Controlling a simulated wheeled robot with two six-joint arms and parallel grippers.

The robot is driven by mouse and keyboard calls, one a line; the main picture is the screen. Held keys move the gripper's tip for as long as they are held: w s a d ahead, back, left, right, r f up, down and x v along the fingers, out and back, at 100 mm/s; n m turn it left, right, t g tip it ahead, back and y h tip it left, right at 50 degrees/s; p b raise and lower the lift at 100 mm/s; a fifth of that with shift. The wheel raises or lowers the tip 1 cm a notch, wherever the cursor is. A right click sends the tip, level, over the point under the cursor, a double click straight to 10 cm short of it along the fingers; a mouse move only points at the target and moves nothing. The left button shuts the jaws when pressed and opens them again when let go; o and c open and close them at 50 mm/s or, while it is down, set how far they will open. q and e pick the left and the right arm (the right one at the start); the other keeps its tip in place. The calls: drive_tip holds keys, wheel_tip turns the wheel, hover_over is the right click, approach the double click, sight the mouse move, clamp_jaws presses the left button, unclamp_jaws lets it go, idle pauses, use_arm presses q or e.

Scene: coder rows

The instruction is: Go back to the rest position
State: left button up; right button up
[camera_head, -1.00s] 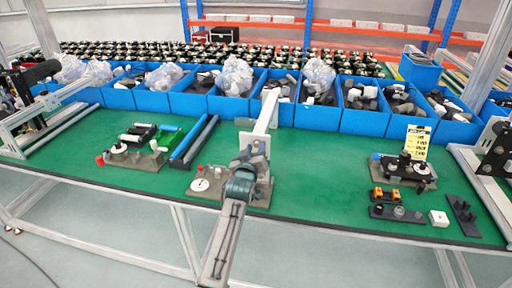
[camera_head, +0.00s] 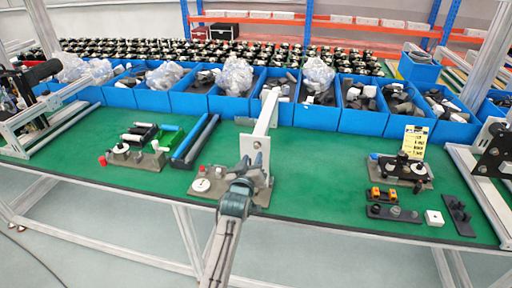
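My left gripper (camera_head: 246,176) is over the front middle of the green table (camera_head: 320,165), in front of a white upright bracket (camera_head: 262,130). It is above the right part of a grey fixture plate (camera_head: 204,190) with a white disc and a red knob. Its fingers are small and blend with the dark parts behind them, so I cannot tell if they are open or shut, or if they touch the fixture. My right gripper is not in view.
A row of blue bins (camera_head: 363,121) with parts lines the back of the table. Another fixture (camera_head: 134,156) stands left, and one with a yellow sign (camera_head: 414,142) stands right.

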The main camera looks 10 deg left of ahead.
use_arm(q)
drive_tip(key=s+a+f+m+g, duration=0.1)
drive_tip(key=s+a+f+g, duration=0.2)
drive_tip(key=s+f, duration=0.4)
drive_tip(key=s+a+f+m+g, duration=0.1)
drive_tip(key=s+a+f+g, duration=0.3)
drive_tip(key=s, duration=0.6)
drive_tip(key=s+a+f+m+g, duration=0.15)
drive_tip(key=s+g, duration=0.25)
drive_tip(key=s, duration=1)
drive_tip(key=s+a+f+m+g, duration=0.1)
drive_tip(key=s+f+m+g, duration=0.15)
drive_tip(key=s, duration=1.15)
wheel_tip(320, 180, down, 34)
drive_tip(key=a+r+g+b, duration=0.1)
drive_tip(key=a+g+b, duration=0.1)
drive_tip(key=s+a+f+g+b, duration=0.1)
drive_tip(key=s+f+b, duration=0.1)
drive_tip(key=s+f, duration=1.7)
drive_tip(key=shift+a+f+n, duration=0.25)
drive_tip(key=shift+f+n, duration=0.05)
drive_tip(key=shift+f, duration=0.45)
